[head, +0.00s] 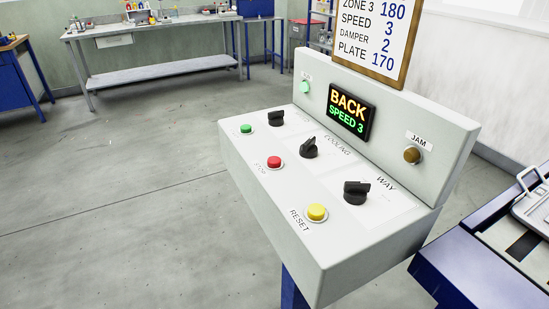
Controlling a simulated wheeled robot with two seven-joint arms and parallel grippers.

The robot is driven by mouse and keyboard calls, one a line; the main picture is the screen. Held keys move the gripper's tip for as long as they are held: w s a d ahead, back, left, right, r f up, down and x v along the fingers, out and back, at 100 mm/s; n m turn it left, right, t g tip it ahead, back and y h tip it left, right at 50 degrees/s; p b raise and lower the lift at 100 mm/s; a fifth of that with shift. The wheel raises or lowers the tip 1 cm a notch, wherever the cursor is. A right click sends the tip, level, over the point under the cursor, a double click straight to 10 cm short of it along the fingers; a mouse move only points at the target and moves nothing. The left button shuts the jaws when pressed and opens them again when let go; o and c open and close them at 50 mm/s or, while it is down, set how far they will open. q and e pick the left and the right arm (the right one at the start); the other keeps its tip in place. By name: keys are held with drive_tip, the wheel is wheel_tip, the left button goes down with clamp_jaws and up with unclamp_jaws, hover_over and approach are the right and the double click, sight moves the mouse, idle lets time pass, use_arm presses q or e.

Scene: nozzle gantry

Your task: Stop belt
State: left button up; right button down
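A pale grey control console (290,210) stands right of centre in the head view. A red button (275,162) sits on its sloped top, with a label below it that looks like STOP. A green button (246,129) is farther back, and a yellow button (317,212) labelled RESET is nearer. Several black rotary knobs show, including the COOLING knob (309,149) and the WAY knob (355,192). The display (351,112) reads BACK, SPEED 3. A green lamp (305,88) looks lit; the amber JAM lamp (412,156) looks dark. Neither gripper is in view.
A settings board (370,45) stands above the console. A blue-framed table (485,262) with a metal tray is at the right, close to the console. A grey workbench (140,35) stands at the back left. The floor left of the console is clear.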

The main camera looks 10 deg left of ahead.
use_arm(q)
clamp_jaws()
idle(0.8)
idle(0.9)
